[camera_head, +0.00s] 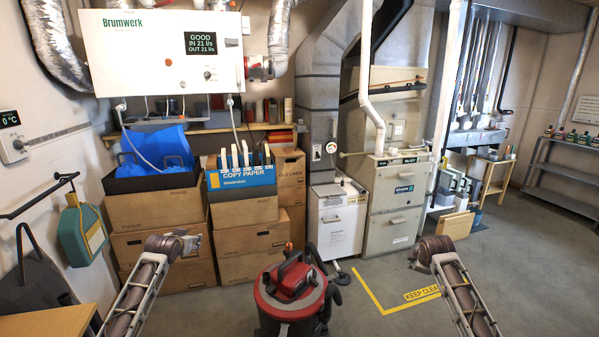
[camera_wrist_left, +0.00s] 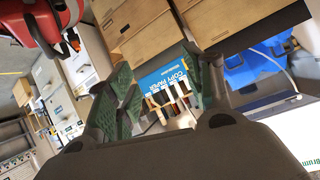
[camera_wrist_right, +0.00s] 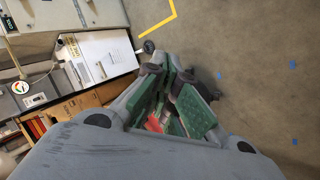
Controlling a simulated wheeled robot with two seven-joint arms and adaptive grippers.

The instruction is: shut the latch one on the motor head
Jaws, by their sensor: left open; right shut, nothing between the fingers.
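A red and black shop vacuum (camera_head: 268,311) stands on the floor at the bottom middle of the head view. Its motor head (camera_head: 290,280) sits on top, with a black handle. I cannot make out the latch or its position. Part of the vacuum also shows at the top left of the left wrist view (camera_wrist_left: 42,20). My left gripper (camera_head: 190,241) is open and empty, in the air left of the vacuum. My right gripper (camera_head: 426,253) is shut and empty, in the air right of it. Neither touches the vacuum.
Cardboard boxes (camera_head: 160,208) and a blue copy paper box (camera_head: 240,184) are stacked behind at left. A white cabinet (camera_head: 336,225) and a grey furnace unit (camera_head: 397,215) stand behind. Yellow floor tape (camera_head: 368,289) marks the right side.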

